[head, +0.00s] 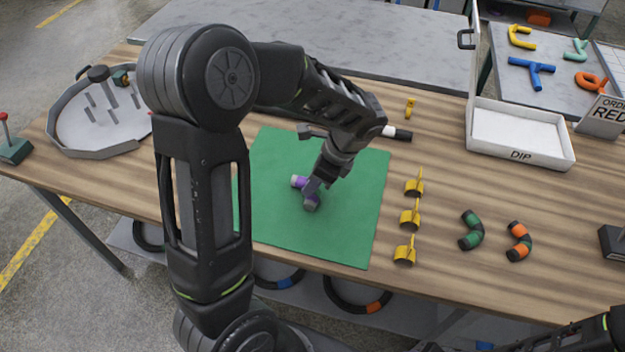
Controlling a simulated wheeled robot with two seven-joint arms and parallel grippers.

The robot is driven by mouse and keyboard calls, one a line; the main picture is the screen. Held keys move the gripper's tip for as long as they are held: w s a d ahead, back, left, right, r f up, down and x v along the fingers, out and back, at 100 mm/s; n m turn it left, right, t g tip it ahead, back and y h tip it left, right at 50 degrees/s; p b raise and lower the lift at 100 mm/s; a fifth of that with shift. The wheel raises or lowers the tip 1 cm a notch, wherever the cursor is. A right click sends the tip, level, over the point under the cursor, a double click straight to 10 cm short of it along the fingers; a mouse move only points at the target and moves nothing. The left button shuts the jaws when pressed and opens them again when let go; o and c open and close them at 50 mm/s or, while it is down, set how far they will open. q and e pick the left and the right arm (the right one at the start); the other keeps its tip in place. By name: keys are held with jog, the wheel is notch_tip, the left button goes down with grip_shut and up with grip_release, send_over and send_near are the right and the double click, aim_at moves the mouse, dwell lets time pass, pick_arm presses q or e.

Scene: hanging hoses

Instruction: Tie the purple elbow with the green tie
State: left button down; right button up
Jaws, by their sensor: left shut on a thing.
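A curved black piece with green bands, which looks like the green tie (475,230), lies on the wooden table to the right of the mat. Only part of my right arm shows at the lower right corner; its gripper is not clearly visible.
A similar curved piece with orange bands (519,242) lies right of the green one. Several yellow clips (410,217) stand along the mat's right side. A white DIP tray (520,138) is farther back. A grey tray with pegs (98,115) stands at the left.

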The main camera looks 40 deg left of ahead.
pick_arm(q)
jog(key=shift+f+b, duration=0.6)
jog(key=shift+f, duration=0.3)
dwell(0.7)
jog(key=c, duration=1.2)
grip_release()
jog(key=shift+c, duration=0.2)
jog(key=shift+r, duration=0.15)
jog(key=s+v, duration=0.1)
jog(key=v, duration=0.6)
jog(key=shift+w+r, duration=0.3)
jog(key=shift+w, duration=0.2)
jog(key=shift+d, duration=0.15)
